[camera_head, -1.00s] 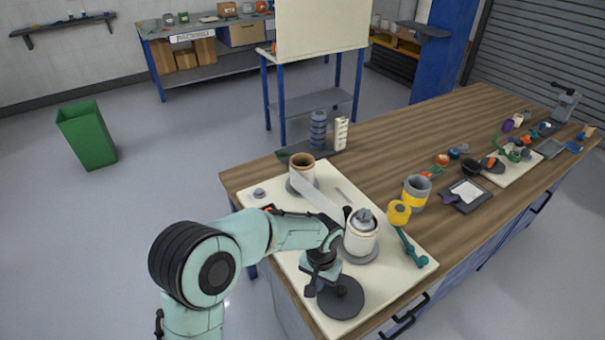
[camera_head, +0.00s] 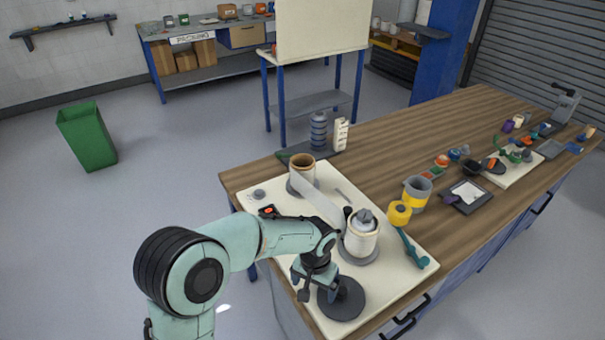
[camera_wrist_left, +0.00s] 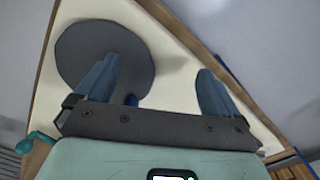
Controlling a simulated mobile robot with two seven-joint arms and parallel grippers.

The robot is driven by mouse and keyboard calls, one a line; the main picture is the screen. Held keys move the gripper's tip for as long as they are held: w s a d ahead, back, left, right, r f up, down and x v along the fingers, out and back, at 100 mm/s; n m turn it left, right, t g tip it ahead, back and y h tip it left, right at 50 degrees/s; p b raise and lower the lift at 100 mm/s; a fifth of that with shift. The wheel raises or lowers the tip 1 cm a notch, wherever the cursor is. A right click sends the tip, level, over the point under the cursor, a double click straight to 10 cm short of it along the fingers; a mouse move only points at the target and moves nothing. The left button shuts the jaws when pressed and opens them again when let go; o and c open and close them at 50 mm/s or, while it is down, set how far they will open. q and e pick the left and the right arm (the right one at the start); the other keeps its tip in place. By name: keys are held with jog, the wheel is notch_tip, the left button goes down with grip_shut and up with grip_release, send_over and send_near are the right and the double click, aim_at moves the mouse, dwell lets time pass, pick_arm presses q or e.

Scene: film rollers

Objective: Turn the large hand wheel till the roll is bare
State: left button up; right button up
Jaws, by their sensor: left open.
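The large hand wheel (camera_head: 343,305) is a dark grey disc at the near corner of a cream board (camera_head: 285,215). A knob or post stands on it, partly behind my gripper. My left gripper (camera_head: 312,284) is open and empty at the wheel's left side. In the left wrist view one finger overlaps the wheel (camera_wrist_left: 85,45) and the other is over the bare board; contact cannot be told. The roll (camera_head: 302,172) has a brown core and stands at the board's far end. A pale film strip (camera_head: 318,198) runs from it to a white roller (camera_head: 361,238). My right gripper is out of view.
A dark tablet (camera_head: 466,195) lies farther right. Open floor is left of the table.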

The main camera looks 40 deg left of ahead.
pick_arm(q)
notch_tip(320, 180, up, 7)
jog(key=p, duration=0.4)
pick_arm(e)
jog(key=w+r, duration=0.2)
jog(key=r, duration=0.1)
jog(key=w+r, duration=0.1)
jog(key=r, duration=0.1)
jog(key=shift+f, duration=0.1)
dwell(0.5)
